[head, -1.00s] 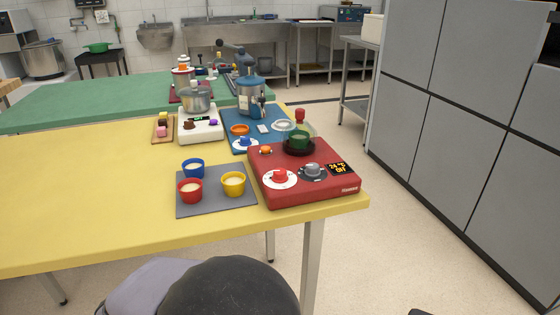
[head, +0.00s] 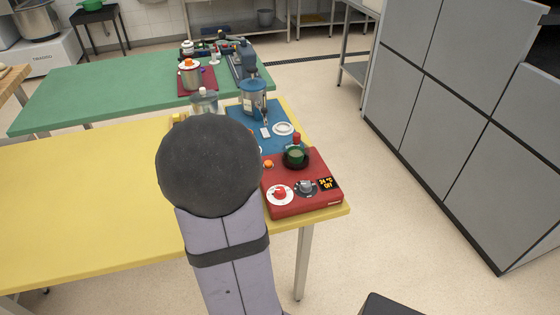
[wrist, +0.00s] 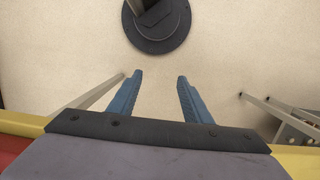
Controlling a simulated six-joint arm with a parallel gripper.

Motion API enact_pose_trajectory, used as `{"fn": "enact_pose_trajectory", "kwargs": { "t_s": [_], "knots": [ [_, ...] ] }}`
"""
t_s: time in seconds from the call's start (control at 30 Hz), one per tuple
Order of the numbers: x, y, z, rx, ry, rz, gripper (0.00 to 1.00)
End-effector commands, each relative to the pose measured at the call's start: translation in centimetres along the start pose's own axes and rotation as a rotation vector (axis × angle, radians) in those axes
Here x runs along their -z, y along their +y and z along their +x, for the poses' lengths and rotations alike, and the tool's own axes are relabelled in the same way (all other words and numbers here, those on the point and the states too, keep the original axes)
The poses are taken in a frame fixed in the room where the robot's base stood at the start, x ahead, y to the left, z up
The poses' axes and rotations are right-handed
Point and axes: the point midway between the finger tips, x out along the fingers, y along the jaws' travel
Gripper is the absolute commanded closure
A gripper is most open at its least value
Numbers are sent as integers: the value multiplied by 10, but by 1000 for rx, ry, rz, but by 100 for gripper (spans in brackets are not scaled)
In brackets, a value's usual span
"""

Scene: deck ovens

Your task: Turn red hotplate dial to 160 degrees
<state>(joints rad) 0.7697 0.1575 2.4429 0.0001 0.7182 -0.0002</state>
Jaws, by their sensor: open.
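The red hotplate (head: 303,205) sits at the right end of the yellow table. Its front panel carries a red dial (head: 280,193) on a white ring and a grey dial (head: 306,187) on a dark ring. The small display (head: 328,184) appears to read 24 °C and OFF. A green pan or bowl (head: 296,156) stands on the black heating plate. My gripper (wrist: 158,76) is open and empty in the wrist view, its two blue fingers apart over bare floor. The dials do not show there, and my gripper does not show in the head view.
My arm covers part of the yellow table (head: 80,200), hiding its middle right. Behind the hotplate is a blue mat (head: 238,113) with a blue-grey pot (head: 253,97) and a white dish (head: 283,128). Floor is open right of the table, before grey cabinets (head: 420,110).

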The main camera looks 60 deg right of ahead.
Motion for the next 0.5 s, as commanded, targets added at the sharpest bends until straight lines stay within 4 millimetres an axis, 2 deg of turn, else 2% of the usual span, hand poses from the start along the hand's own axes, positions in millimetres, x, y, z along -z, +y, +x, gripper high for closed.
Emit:
{"fn": "enact_pose_trajectory", "kwargs": {
  "t_s": [0.03, 0.37, 0.47, 0.5],
  "knots": [
    [0, 10, -29, 8, -4, 44, 55],
    [25, 83, -116, 52, 6, 309, 55],
    [40, 113, -143, 61, 26, 408, 55],
    [52, 128, -154, 63, 43, 455, 55]
  ]
}}
